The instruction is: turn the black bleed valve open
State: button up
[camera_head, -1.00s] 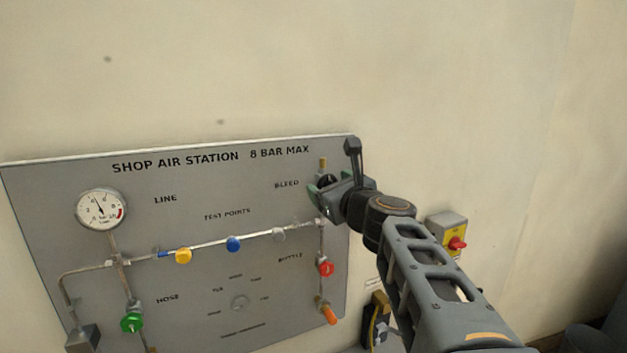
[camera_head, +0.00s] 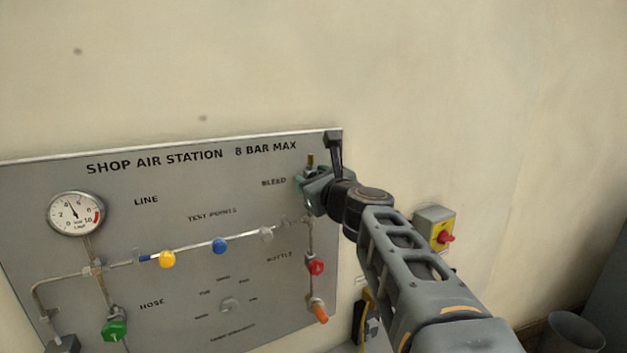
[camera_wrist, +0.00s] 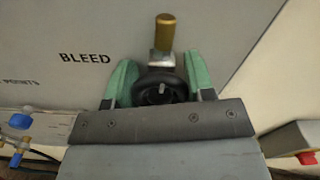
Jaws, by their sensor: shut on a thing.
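The black bleed valve knob (camera_wrist: 160,86) sits beside the BLEED label in the wrist view, below a brass fitting (camera_wrist: 165,32). My gripper (camera_wrist: 158,84) has its green fingers on the left and right sides of the knob, shut on it. In the head view my gripper (camera_head: 306,184) is at the upper right of the panel and hides the knob. The brass fitting shows just above it there (camera_head: 310,160).
The grey panel (camera_head: 200,190) carries a gauge (camera_head: 76,213), yellow (camera_head: 167,259) and blue (camera_head: 220,245) knobs, a green knob (camera_head: 115,330), a red knob (camera_head: 317,266) and an orange handle (camera_head: 318,312). A switch box (camera_head: 434,228) with a red knob is right of my arm.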

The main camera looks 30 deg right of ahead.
jog(key=shift+c, duration=1.4)
jog(key=shift+f, duration=0.1)
